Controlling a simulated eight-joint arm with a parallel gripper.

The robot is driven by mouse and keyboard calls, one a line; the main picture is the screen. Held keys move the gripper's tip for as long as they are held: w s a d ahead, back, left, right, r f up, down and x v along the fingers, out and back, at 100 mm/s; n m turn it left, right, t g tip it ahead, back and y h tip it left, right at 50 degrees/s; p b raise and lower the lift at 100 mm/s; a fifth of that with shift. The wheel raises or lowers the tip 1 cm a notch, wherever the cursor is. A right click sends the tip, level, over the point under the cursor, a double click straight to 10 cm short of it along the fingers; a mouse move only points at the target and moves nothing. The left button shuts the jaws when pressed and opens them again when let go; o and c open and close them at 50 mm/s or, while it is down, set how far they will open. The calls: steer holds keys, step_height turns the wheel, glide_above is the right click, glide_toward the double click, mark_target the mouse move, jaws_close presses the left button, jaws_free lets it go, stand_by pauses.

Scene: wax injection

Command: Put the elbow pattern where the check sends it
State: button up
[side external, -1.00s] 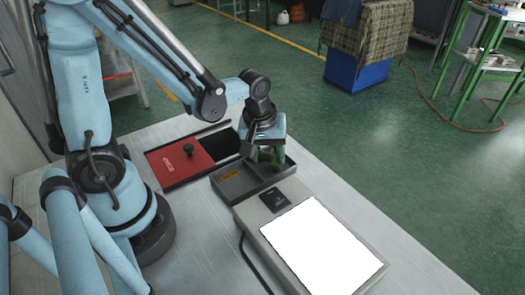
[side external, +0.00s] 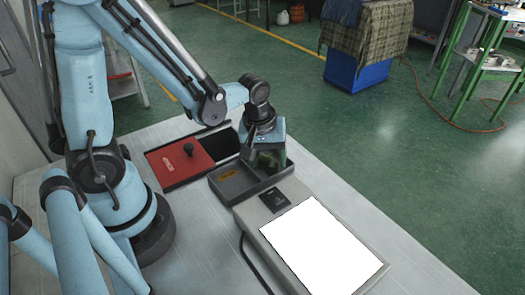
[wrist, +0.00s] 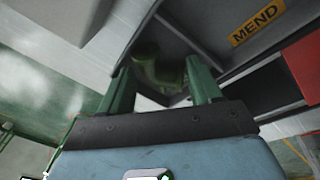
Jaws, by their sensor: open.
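The elbow pattern (wrist: 150,66) is a curved green piece, dim and partly shaded, between the two green fingers of my gripper (wrist: 157,68) in the wrist view. There is a visible gap beside it, and my gripper is open. In the side view my gripper (side external: 268,163) points down into the right compartment of the grey tray (side external: 232,193). The pattern cannot be told apart from the green fingers there. The tray's other compartment carries a yellow MEND label (wrist: 257,23). I cannot tell whether the pattern touches the tray floor.
A unit with a blank white screen (side external: 322,247) and a small black panel (side external: 262,198) stands in front. The bench at right (side external: 370,205) is clear.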

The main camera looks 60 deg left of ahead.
steer(key=s+r+m+t, duration=0.3)
steer(key=r+m+t, duration=0.2)
steer(key=r+m, duration=0.4)
step_height(320, 180, up, 4)
steer(key=shift+f+m, duration=0.1)
steer(key=shift+m, duration=0.3)
stand_by(0.5)
